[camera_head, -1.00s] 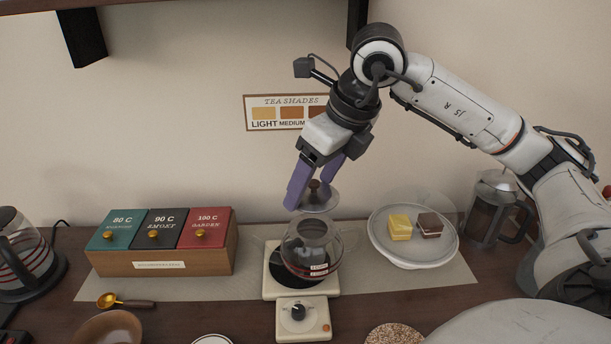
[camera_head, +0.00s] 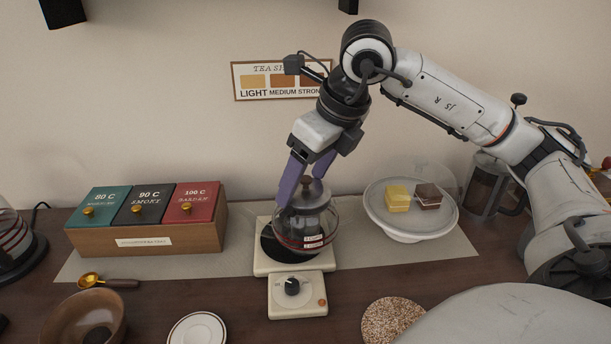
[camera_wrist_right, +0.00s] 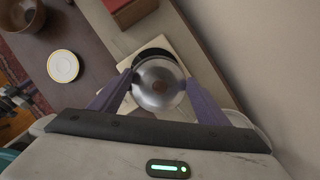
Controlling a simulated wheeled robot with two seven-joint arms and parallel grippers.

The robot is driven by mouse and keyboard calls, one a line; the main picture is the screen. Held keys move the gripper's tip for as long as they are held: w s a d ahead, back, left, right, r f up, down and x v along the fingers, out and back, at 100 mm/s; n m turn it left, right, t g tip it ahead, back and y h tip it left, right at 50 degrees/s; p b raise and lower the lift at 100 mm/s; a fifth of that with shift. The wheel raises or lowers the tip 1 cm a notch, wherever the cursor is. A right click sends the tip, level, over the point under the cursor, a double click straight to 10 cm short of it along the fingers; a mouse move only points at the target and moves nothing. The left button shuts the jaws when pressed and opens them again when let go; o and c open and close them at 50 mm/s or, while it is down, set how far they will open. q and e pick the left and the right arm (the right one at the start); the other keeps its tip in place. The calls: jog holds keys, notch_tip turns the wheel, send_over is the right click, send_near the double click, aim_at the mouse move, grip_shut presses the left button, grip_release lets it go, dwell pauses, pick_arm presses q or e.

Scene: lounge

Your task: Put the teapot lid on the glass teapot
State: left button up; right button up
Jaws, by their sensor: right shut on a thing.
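The glass teapot (camera_head: 326,225) stands on a cream warmer base (camera_head: 262,264) with a dark plate, in the middle of the counter in the head view. The teapot lid (camera_head: 302,196) has a dark knob and is at the teapot's mouth. I cannot tell whether it is seated or just above the rim. My right gripper (camera_head: 307,183) has purple fingers and is shut on the lid's knob. In the right wrist view the round, shiny lid (camera_wrist_right: 158,83) sits between the fingertips and hides most of the teapot. My left gripper is not in view.
A wooden tea box (camera_head: 222,225) with several coloured lids stands left. A glass-domed cake plate (camera_head: 411,231) and a French press (camera_head: 487,186) stand close on the right. A wooden bowl (camera_head: 75,312), white saucer (camera_head: 198,330) and speckled coaster (camera_head: 391,319) lie in front.

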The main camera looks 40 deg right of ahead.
jog(key=shift+f, duration=0.1)
dwell(0.5)
jog(key=shift+f+b, duration=0.35)
jog(key=shift+f, duration=0.05)
dwell(0.5)
jog(key=o, duration=1.1)
